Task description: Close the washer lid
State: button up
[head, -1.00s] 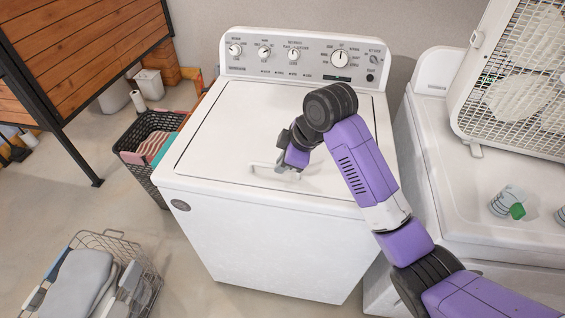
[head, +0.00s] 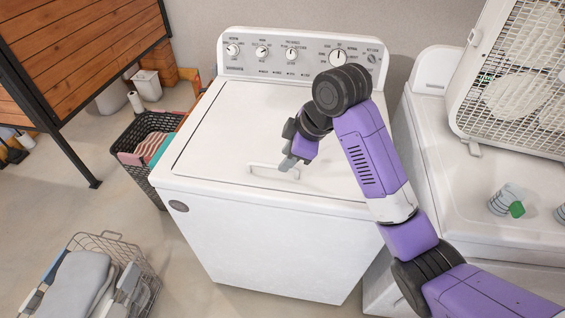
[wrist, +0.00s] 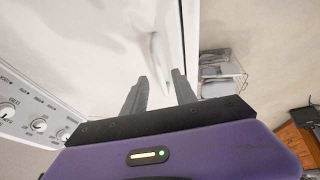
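The white washer (head: 265,245) stands in the middle of the head view. Its lid (head: 235,125) lies flat on the top, level with the surrounding rim as far as I can see. A white bar handle (head: 272,172) sits near the lid's front edge. My gripper (head: 288,163) is just above and behind the handle's right part, fingers pointing down towards it; I cannot tell whether they touch. In the wrist view, the two grey fingers of my gripper (wrist: 160,76) are apart with nothing between them, over the lid (wrist: 105,45). My arm hides the lid's right side.
A control panel with knobs (head: 300,58) rises at the washer's back. A second white appliance (head: 480,205) with a fan (head: 520,85) on it stands close on the right. A laundry basket (head: 135,150) is at the left; a wire basket (head: 95,275) is on the floor.

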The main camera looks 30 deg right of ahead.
jog(key=shift+v, duration=1.5)
jog(key=w+a+r+m+t, duration=0.1)
jog(key=w+r+m+t, duration=0.55)
jog(key=r+t, duration=0.2)
jog(key=s+a+f+m, duration=0.1)
jog(key=s+f, duration=0.3)
jog(key=s, duration=1.1)
jog(key=s+f+m+t+h, duration=0.1)
jog(key=s+f, duration=0.4)
jog(key=s, duration=1)
jog(key=s+a+f+m+t+h, duration=0.1)
jog(key=s+f, duration=0.3)
jog(key=s, duration=1.2)
jog(key=shift+a+f+m, duration=0.15)
jog(key=shift+a+m, duration=0.2)
jog(key=shift+m, duration=0.5)
